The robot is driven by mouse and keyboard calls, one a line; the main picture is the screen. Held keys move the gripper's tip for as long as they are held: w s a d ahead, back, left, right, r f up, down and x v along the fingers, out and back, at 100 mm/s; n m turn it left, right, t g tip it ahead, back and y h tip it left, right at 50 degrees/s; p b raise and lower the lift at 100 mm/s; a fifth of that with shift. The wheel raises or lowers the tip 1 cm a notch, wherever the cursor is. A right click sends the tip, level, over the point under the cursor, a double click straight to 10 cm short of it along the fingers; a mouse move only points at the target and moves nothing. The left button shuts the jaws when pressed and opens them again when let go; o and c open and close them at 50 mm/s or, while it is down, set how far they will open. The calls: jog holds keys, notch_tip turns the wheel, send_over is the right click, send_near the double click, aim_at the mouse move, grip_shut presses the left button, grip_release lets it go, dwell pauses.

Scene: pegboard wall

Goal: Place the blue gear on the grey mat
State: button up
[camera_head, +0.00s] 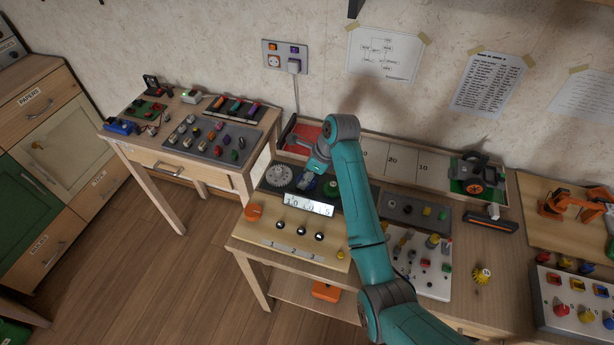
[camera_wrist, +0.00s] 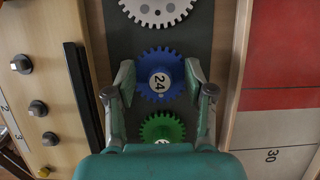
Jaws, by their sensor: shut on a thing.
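The blue gear (camera_wrist: 158,92), marked 24, lies between the two fingers of my gripper (camera_wrist: 159,72) in the wrist view. The fingers are shut on it, one at each side. In the head view my gripper (camera_head: 314,168) is at the dark gear panel (camera_head: 268,187), and the blue gear is mostly hidden there. A white-grey gear (camera_wrist: 155,8) and a green gear (camera_wrist: 162,128) sit on either side of the blue one. I cannot tell which surface is the grey mat; a grey pad (camera_head: 400,213) with small coloured pieces lies right of the gear panel.
A lit display (camera_head: 309,204) stands in front of the gears. A wooden board with knobs (camera_head: 290,236) is nearer the front. The left table holds another grey board (camera_head: 211,140) with several coloured pieces.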

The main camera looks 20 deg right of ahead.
jog(key=shift+f, duration=0.25)
jog(key=shift+f, duration=0.2)
jog(key=o, duration=0.9)
jog(key=shift+c, duration=0.2)
jog(key=shift+r, duration=0.1)
